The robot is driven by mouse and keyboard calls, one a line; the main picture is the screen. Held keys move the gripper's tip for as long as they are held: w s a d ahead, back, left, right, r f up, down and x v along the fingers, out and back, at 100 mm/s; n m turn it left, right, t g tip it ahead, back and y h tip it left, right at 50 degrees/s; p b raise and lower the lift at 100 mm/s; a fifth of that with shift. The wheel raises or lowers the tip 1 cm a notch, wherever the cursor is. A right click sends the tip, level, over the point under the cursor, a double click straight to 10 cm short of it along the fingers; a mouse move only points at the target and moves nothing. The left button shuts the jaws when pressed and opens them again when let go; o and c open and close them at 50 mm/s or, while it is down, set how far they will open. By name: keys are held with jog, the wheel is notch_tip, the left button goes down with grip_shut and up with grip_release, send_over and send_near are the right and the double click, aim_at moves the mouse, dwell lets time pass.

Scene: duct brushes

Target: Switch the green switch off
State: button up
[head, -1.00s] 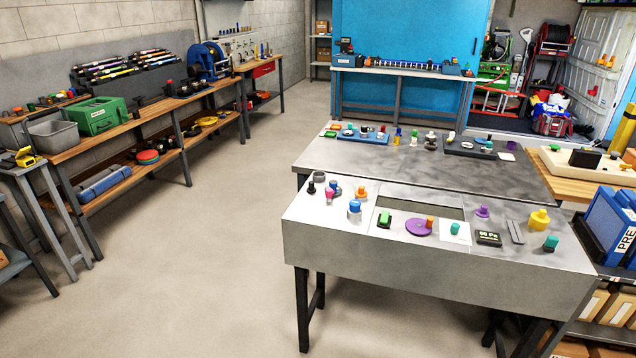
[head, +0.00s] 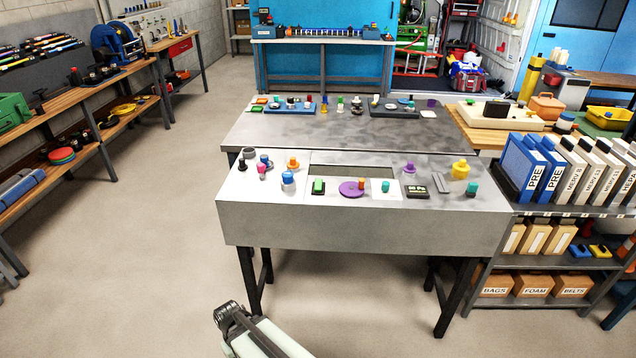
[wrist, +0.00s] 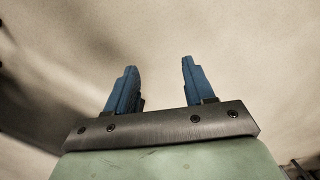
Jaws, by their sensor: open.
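A green switch (head: 318,186) on a dark base sits on the top of the grey metal bench (head: 350,228), left of a purple disc (head: 351,189). It is small in the head view, and I cannot tell its on or off position. My gripper (wrist: 158,68) shows in the wrist view with two blue fingers spread apart and nothing between them. Only bare, blurred floor lies beyond the fingers. A pale green part of my arm shows at the bottom of the head view, in front of the bench and well apart from the switch.
Nearby on the bench are a white plate with a teal knob (head: 385,187), a display box (head: 416,191), an orange knob (head: 293,162) and a yellow knob (head: 460,169). A recessed opening (head: 350,171) lies behind the switch. A binder shelf (head: 560,210) stands right; left floor is clear.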

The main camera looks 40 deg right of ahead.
jog(key=w+d+r+m+t, duration=0.15)
jog(key=w+d+r, duration=0.35)
jog(key=w+r, duration=0.5)
notch_tip(320, 180, up, 36)
jog(key=m+t+h, duration=0.3)
jog(key=m+t, duration=0.1)
jog(key=m, duration=0.3)
send_over(318, 185)
jog(key=s+a, duration=0.4)
jog(key=x, duration=1.4)
jog(key=shift+s, duration=0.3)
jog(key=shift+c, duration=0.3)
